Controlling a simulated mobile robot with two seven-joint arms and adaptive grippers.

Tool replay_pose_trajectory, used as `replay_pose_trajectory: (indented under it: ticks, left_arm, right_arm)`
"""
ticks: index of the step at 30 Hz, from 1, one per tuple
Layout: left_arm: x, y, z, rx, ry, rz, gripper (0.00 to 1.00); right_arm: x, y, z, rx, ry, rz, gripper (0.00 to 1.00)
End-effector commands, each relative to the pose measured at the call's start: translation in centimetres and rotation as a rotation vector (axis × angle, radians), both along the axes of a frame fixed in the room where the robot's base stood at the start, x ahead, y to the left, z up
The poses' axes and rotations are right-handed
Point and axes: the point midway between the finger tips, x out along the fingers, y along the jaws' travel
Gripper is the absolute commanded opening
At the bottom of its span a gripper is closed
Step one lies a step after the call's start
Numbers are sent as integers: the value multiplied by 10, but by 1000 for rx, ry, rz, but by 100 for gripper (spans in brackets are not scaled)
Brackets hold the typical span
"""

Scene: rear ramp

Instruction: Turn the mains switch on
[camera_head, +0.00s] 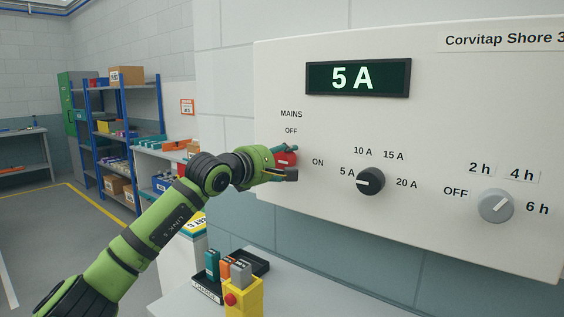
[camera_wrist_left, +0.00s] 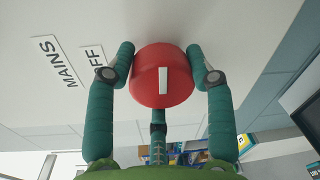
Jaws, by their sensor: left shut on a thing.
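The mains switch is a red round knob (camera_head: 285,159) on the white panel, under the MAINS and OFF labels and left of the ON label. My left gripper (camera_head: 287,162) is at the knob and partly hides it in the head view. In the left wrist view the teal fingers (camera_wrist_left: 165,78) are shut on opposite sides of the red knob (camera_wrist_left: 147,91). A white mark on its face runs up and down in that view, across the line toward the OFF label (camera_wrist_left: 96,58). The head view hides this mark. My right gripper is not in view.
The panel (camera_head: 420,120) also carries a lit display (camera_head: 357,77) reading 5 A, a black dial (camera_head: 371,181) at 5 A and a grey dial (camera_head: 495,206). Below stand a charger rack (camera_head: 208,288) and a yellow box with a red button (camera_head: 243,299). Shelves stand behind left.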

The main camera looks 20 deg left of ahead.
Motion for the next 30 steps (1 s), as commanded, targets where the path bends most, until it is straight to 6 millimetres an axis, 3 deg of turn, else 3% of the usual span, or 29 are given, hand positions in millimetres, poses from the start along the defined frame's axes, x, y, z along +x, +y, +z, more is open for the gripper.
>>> replay_pose_trajectory:
  ticks: [8,9,10,23,30]
  left_arm:
    - [0,0,0,5,-3,0,21]
    - [0,0,0,5,-3,0,66]
    - [0,0,0,4,-3,0,77]
    - [-3,2,0,2,-2,0,77]
    - [-34,13,3,5,-4,2,77]
  right_arm:
    - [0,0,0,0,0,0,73]
    - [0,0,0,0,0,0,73]
    - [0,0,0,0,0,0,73]
    - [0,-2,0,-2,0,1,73]
    - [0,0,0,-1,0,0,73]
